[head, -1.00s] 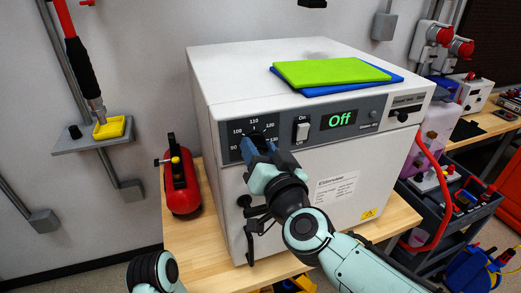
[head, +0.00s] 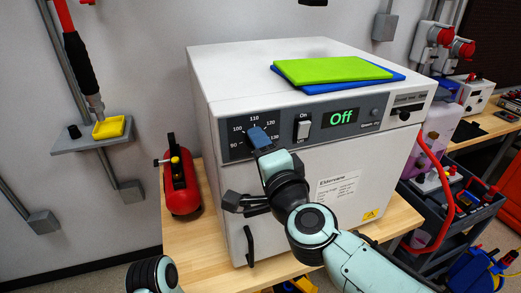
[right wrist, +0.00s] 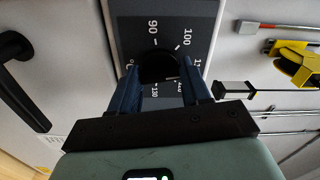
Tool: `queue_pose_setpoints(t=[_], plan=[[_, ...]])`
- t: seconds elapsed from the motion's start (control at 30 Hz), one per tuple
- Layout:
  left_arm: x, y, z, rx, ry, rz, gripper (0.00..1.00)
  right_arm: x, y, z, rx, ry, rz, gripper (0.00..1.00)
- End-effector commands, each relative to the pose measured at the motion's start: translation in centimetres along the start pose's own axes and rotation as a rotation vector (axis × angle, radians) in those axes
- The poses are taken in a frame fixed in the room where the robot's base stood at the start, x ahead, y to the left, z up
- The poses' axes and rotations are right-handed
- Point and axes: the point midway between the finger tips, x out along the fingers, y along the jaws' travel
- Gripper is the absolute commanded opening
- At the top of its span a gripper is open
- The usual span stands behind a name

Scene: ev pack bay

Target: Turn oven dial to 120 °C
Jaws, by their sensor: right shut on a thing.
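The oven (head: 290,185) is a white box on a wooden bench, with a grey control panel on its front. In the head view my gripper mostly covers the dial. My right gripper (head: 257,137) is at the dial. In the right wrist view its blue fingers (right wrist: 161,92) are on either side of the dial, shut on it. I cannot read where the dial points. The display (head: 341,118) reads "Off" in green. My left gripper is out of view.
A white rocker switch (head: 303,130) sits between dial and display. The black door handle (head: 250,246) is below my right gripper. Green (head: 333,69) and blue boards lie on the oven.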

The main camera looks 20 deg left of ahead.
Motion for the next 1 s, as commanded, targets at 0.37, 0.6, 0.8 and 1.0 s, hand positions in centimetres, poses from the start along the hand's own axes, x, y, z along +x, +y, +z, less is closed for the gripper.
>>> queue_pose_setpoints(t=[0.37,0.6,0.8,1.0], plan=[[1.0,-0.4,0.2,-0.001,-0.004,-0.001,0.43,0.0,0.1,0.0,0.360,0.001,0.000,0.16],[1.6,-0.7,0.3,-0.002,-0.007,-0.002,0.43,0.0,0.1,0.0,0.587,0.001,0.001,0.16],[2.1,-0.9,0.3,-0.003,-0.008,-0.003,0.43,0.0,0.0,-0.1,0.763,0.001,0.000,0.16],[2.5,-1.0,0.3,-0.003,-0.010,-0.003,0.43,0.0,0.0,0.0,0.905,0.000,0.000,0.16]])
